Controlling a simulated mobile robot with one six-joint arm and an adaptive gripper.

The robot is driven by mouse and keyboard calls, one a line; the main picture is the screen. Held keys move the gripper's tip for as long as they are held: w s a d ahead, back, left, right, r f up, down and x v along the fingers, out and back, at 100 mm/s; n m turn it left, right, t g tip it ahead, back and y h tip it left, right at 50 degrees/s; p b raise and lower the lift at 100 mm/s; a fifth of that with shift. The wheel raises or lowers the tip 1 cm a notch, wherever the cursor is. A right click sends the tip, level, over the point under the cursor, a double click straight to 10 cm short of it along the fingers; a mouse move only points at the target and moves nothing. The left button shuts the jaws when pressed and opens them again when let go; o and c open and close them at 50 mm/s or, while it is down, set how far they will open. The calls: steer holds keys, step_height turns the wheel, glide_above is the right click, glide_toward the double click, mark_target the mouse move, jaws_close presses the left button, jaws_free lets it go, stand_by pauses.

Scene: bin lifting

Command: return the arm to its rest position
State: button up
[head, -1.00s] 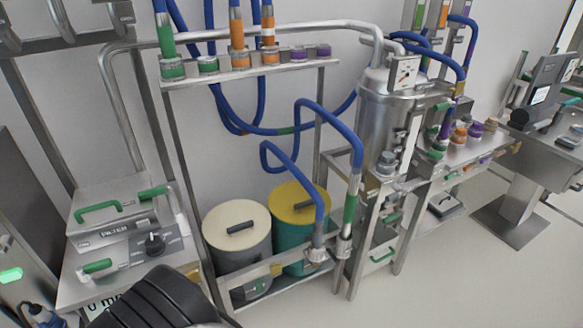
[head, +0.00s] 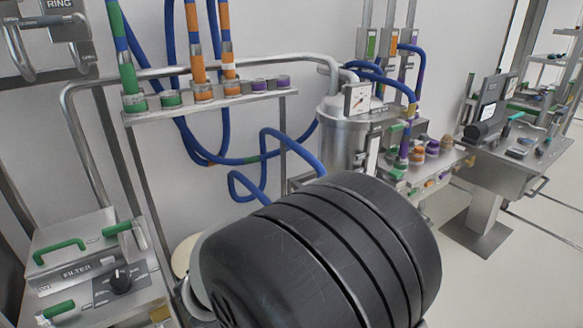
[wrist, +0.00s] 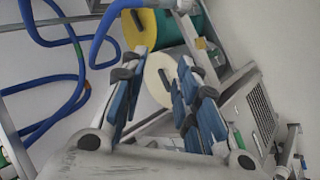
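My gripper (wrist: 160,100) shows in the wrist view with its two blue-padded fingers apart and nothing between them. Beyond the fingers are a bin with a cream lid (wrist: 158,80) and a bin with a yellow lid (wrist: 139,30), both some way off. In the head view a large black rounded part of my arm fills the lower middle. It hides most of the bins; only an edge of the cream lid (head: 181,258) shows. My gripper is not visible in the head view.
A filter unit (head: 85,270) with green handles stands at the lower left. A steel tank (head: 340,135) with a gauge and blue hoses stands behind my arm. A bench (head: 510,160) with small items is at the right. The floor (head: 490,285) at the lower right is clear.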

steer(key=s+d+r+m+g+h, duration=0.1)
steer(key=s+d+r+m, duration=0.25)
steer(key=d, duration=0.35)
steer(key=s+d+r+m+g+h, duration=0.15)
steer(key=d+r, duration=0.25)
steer(key=d, duration=0.4)
steer(key=s+d+r+m+h, duration=0.1)
steer(key=s+d+r+m, duration=0.25)
steer(key=d, duration=0.35)
steer(key=s+d+r+m+g+y, duration=0.1)
steer(key=s+m+y, duration=0.1)
steer(key=s, duration=0.7)
steer(key=s+d+r+m+g+y, duration=0.1)
steer(key=s+m, duration=0.3)
steer(key=s, duration=0.5)
steer(key=shift+s+d+r+y, duration=0.15)
steer(key=shift+d+y, duration=0.5)
steer(key=shift+y, duration=0.2)
